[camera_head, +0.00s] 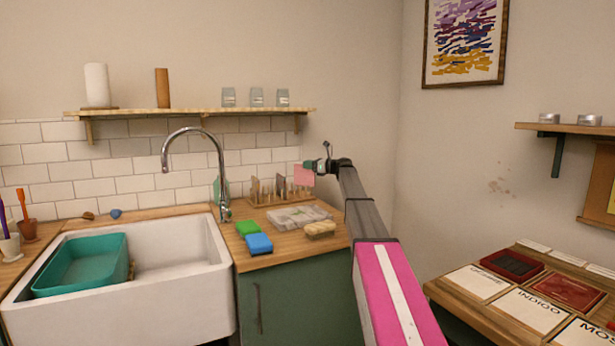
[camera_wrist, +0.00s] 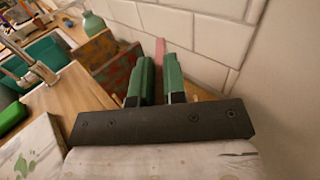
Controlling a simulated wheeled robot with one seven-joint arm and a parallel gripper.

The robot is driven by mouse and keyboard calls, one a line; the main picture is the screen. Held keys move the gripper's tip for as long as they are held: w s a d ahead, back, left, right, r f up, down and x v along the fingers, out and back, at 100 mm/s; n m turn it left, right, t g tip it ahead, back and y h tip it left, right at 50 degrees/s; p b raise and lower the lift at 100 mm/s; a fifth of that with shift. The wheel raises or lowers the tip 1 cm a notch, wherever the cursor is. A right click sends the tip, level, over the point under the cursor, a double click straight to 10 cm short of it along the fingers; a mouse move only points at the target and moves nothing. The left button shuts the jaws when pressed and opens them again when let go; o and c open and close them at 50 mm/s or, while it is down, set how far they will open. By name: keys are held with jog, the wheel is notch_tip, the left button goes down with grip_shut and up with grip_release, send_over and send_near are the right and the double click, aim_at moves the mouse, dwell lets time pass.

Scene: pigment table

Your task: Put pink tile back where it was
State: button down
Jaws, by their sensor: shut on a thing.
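The pink tile (camera_head: 303,175) is a thin, flat piece held upright at the back of the counter. It also shows edge-on in the wrist view (camera_wrist: 160,49). My gripper (camera_head: 312,164) is shut on it, with its green fingers (camera_wrist: 158,62) on either side of the tile. A wooden rack (camera_head: 262,202) with upright pegs and several tiles stands below and to the left of the tile. I cannot tell whether the tile's lower edge touches the rack. In the wrist view, patterned tiles (camera_wrist: 112,68) stand left of my fingers.
The white tiled wall (camera_wrist: 195,30) is close to my fingers. A clear-lidded box (camera_head: 298,217), green sponge (camera_head: 247,228), blue sponge (camera_head: 259,244) and tan sponge (camera_head: 320,230) lie in front of the rack. A sink (camera_head: 190,270) with a tall tap (camera_head: 222,170) is to the left.

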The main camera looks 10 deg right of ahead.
aim_at(308, 173)
jog(key=shift+f, duration=1.95)
jog(key=c, duration=1.2)
grip_release()
jog(key=shift+f, duration=0.15)
jog(key=shift+d, duration=0.1)
jog(key=v, duration=1.2)
